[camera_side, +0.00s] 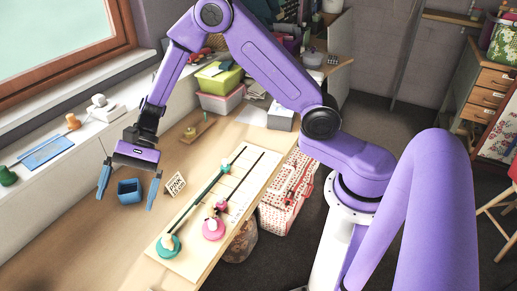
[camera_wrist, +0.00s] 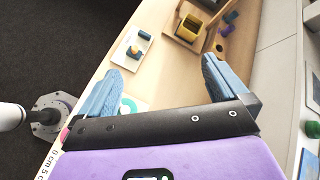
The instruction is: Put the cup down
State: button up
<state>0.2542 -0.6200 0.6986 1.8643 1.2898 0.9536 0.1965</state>
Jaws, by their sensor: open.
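A small blue, square-sided cup (camera_side: 129,190) shows in the side view, upright near the left part of the wooden table. My gripper (camera_side: 127,202) points down there, with one blue finger on each side of the cup and a visible gap to each. I cannot tell from this view how far the cup is in depth from the fingers. In the wrist view my gripper (camera_wrist: 162,68) has its fingers wide apart with bare table between them. The cup does not show in that view.
A "PINK" card (camera_side: 176,184) stands right of the gripper. A long board (camera_side: 215,210) with teal and pink discs lies beyond it. In the wrist view, a wooden tray (camera_wrist: 176,36) holds a yellow block-like thing, and a white board (camera_wrist: 122,55) bears a blue piece.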

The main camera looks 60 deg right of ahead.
jog(key=s+d+r+n+g+h, duration=0.1)
jog(key=s+d+r+n+h, duration=0.3)
jog(key=s, duration=0.5)
jog(key=s+d+r+n+g+h, duration=0.1)
jog(key=s+d+r+n+h, duration=0.1)
jog(key=s+n, duration=0.6)
jog(key=s+d+r+n+t+h, duration=0.1)
jog(key=s+d+n+t+h, duration=0.3)
jog(key=s+d+n, duration=0.6)
jog(key=s+d, duration=0.1)
jog(key=d, duration=0.3)
jog(key=shift+s+r, duration=0.3)
jog(key=shift+r, duration=0.05)
